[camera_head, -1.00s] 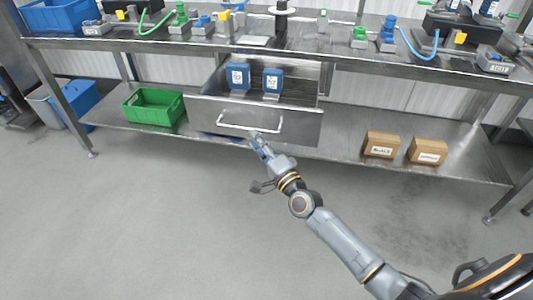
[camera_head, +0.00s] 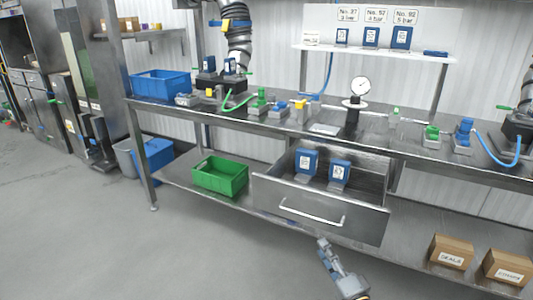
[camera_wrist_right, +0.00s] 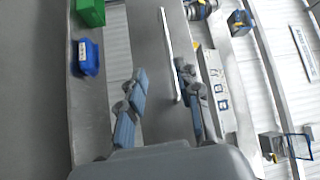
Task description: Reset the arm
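My right gripper (camera_head: 323,243) is at the bottom of the head view, just below the handle of the open drawer (camera_head: 270,192). In the right wrist view my right gripper (camera_wrist_right: 162,76) shows its two grey-blue fingers spread apart with nothing held. The long drawer handle (camera_wrist_right: 170,50) lies beyond and between the fingers in that view, and I see no contact. Two blue labelled blocks, the left one (camera_head: 306,161) and the right one (camera_head: 340,172), stand in the drawer. My left gripper is in neither view.
A green crate (camera_head: 220,176) sits on the lower shelf left of the drawer. Two cardboard boxes (camera_head: 451,252) (camera_head: 507,268) stand on that shelf at the right. The bench top holds fittings, a pressure gauge (camera_head: 359,87) and a blue bin (camera_head: 160,84). The floor at left is clear.

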